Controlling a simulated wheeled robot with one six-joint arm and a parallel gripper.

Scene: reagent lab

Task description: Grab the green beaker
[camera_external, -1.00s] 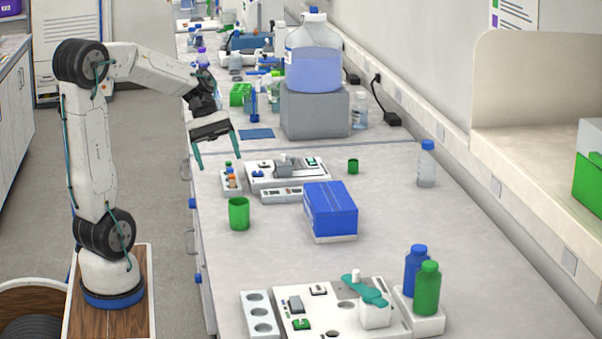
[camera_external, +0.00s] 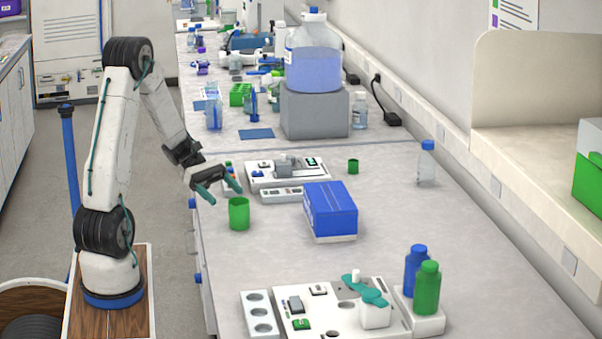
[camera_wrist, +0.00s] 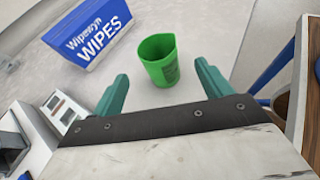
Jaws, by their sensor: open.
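The green beaker (camera_external: 239,213) stands upright on the bench near its left edge in the external view. In the wrist view the beaker (camera_wrist: 160,61) is upright and empty-looking, just beyond the fingertips and roughly between their lines. My gripper (camera_external: 222,192) is open, with its teal fingers spread, just behind and above the beaker. In the wrist view my gripper (camera_wrist: 164,83) shows nothing between its fingers.
A blue wipes box (camera_external: 330,210) lies right of the beaker; it also shows in the wrist view (camera_wrist: 88,33). A white instrument (camera_external: 288,172) sits behind. Blue and green bottles (camera_external: 427,289) stand front right. Bench in front of the beaker is clear.

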